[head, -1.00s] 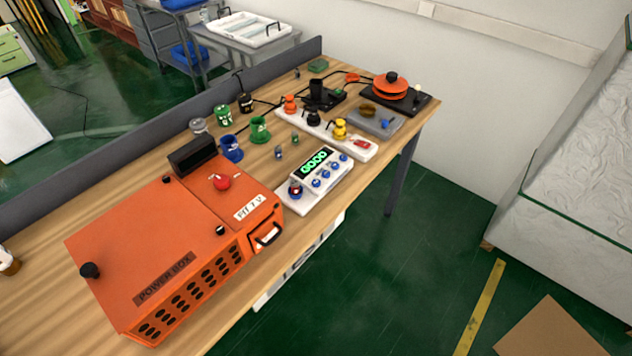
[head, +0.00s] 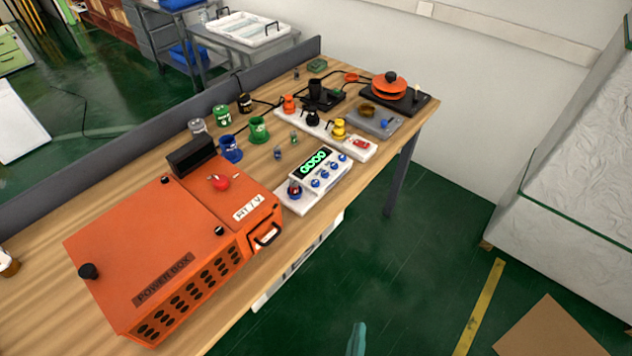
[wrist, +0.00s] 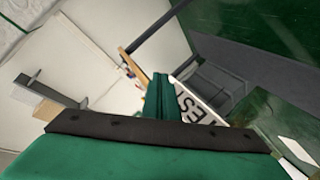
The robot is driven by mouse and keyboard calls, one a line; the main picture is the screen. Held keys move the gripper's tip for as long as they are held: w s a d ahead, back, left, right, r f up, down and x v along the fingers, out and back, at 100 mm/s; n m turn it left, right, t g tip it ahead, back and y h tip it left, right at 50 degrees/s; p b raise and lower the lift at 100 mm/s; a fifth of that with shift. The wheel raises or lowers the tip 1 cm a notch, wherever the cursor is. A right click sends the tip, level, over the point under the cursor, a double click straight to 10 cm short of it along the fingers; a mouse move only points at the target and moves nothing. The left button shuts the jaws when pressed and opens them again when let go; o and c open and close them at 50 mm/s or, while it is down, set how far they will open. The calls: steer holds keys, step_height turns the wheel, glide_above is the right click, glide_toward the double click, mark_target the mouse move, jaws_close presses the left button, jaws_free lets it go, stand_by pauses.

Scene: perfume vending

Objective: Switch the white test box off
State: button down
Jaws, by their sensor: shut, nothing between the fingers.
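The white test box (head: 320,168) sits near the front edge of the wooden table in the head view. Its dark display shows lit green characters, and several blue knobs line its front. A small blue and red part (head: 294,188) stands on its white base at the left end. My gripper (head: 357,338) shows only as a teal tip at the bottom of the head view, over the green floor, in front of the table and apart from the box. In the wrist view, the green fingers (wrist: 162,98) are together and empty. I cannot identify the box's controls there.
The large orange power box (head: 150,255) stands left of the test box. A white power strip (head: 325,133) with coloured plugs and a red switch lies behind it. Small coloured pots stand further left. A white lettered panel (wrist: 200,105) shows beside my fingers. Floor before the table is clear.

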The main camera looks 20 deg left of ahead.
steer(key=w+a+r+n+h, duration=0.15)
steer(key=w+n, duration=0.25)
steer(key=w, duration=0.7)
steer(key=w+a+r+n+h, duration=0.1)
steer(key=w+r+n, duration=0.25)
steer(key=w, duration=0.85)
steer(key=w+a+r+n+g+h, duration=0.2)
steer(key=w+a+r+n, duration=0.2)
steer(key=w+a+r, duration=0.5)
step_height(320, 180, up, 10)
steer(key=f+n+g+y, duration=0.1)
steer(key=n+g+y, duration=0.1)
steer(key=n+g, duration=0.1)
glide_above(314, 185)
steer(key=shift+s+a+r+n+g+h, duration=0.1)
steer(key=shift+a+r+n+g+h, duration=0.2)
steer(key=shift+r, duration=0.2)
steer(key=shift+d+f, duration=0.1)
steer(key=shift+f, duration=0.05)
step_height(314, 185, down, 7)
steer(key=shift+d+f, duration=0.1)
steer(key=shift+d, duration=0.05)
steer(key=shift+a+f, duration=0.3)
steer(key=shift+f, duration=0.35)
